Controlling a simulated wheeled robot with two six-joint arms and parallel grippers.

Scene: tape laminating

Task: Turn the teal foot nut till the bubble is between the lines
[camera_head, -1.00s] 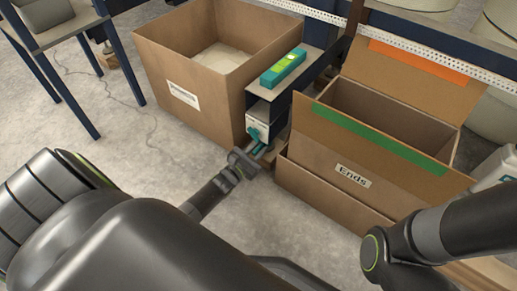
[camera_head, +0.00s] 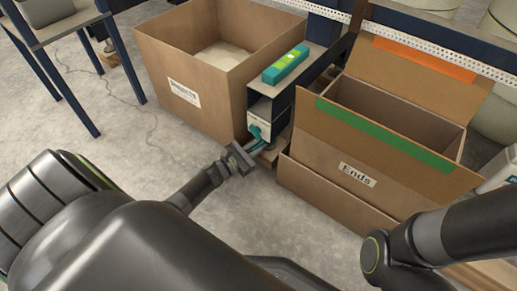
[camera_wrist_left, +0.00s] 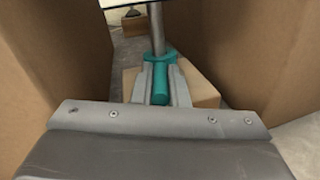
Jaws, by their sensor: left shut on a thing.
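The teal foot nut (camera_wrist_left: 158,60) sits on a grey upright rod in the left wrist view, with a teal bar sticking out toward me. My left gripper (camera_wrist_left: 160,78) is shut on that bar, one finger on each side. In the head view the nut (camera_head: 263,144) shows small at the foot of the dark stand, with my left gripper (camera_head: 254,149) at it. A teal level (camera_head: 286,64) with a yellow-green vial lies on top of the stand; its bubble and lines are too small to make out. My right gripper is out of view.
An open cardboard box (camera_head: 160,65) stands left of the stand (camera_head: 272,98). A box marked "Ends" (camera_head: 325,165) stands close on the right. The nut sits in the narrow gap between them, above a small cardboard-coloured block (camera_wrist_left: 200,90). Open floor (camera_head: 120,150) lies in front.

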